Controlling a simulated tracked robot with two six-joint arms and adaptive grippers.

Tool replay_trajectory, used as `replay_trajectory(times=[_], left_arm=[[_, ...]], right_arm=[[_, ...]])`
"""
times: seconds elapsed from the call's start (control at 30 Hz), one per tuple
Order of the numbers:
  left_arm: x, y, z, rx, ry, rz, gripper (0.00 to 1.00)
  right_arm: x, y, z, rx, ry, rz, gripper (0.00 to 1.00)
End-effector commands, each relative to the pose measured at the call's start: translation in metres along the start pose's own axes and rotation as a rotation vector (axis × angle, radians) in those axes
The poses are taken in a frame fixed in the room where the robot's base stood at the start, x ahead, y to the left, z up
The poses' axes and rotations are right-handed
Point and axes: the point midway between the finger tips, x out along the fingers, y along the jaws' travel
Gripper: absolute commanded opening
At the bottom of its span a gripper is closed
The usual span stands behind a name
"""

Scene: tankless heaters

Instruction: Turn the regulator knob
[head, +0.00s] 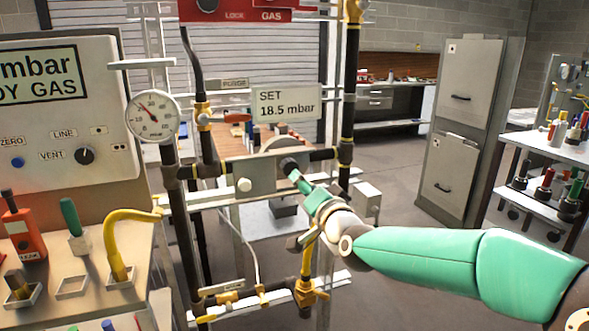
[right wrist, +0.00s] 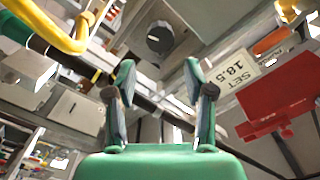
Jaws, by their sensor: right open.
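The dark round regulator knob (head: 288,164) sits on a grey metal plate (head: 240,176) on the pipe rack. In the right wrist view the knob (right wrist: 160,37) has a pointer ridge and lies beyond the fingertips, roughly between them. My right gripper (head: 299,181) is just in front of the knob, coming from the lower right. Its two green fingers (right wrist: 158,72) are spread and empty, apart from the knob. A sign (head: 286,104) reads "SET 18.5 mbar". A round dial gauge (head: 153,115) has its needle toward the upper left. My left gripper is not in view.
Pipes with yellow fittings (head: 307,275) surround the plate. A red gas panel (head: 240,10) is above. At left, a bench (head: 80,290) carries tools below a grey panel box (head: 60,110). A filing cabinet (head: 460,130) and a cart (head: 515,205) stand at right. Open floor lies between.

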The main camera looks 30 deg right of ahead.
Motion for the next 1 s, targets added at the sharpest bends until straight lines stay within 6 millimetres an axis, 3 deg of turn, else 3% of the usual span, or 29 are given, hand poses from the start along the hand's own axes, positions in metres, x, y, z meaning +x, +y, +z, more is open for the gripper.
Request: replay_trajectory(times=[0.2, 0.4, 0.6, 0.87, 1.0], left_arm=[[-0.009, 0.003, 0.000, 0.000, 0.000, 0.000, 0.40], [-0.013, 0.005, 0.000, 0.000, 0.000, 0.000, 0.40], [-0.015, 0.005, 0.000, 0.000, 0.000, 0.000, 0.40], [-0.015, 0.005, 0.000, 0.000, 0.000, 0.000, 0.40], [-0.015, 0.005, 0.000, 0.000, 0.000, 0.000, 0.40]], right_arm=[[0.049, 0.000, 0.000, 0.000, -0.001, 0.002, 0.53], [0.079, 0.000, 0.000, 0.000, -0.001, 0.002, 0.53], [0.092, 0.001, 0.001, 0.001, -0.001, 0.001, 0.53], [0.093, 0.000, 0.001, 0.000, -0.001, 0.001, 0.53], [0.093, 0.000, 0.001, 0.000, -0.002, 0.000, 0.35]])
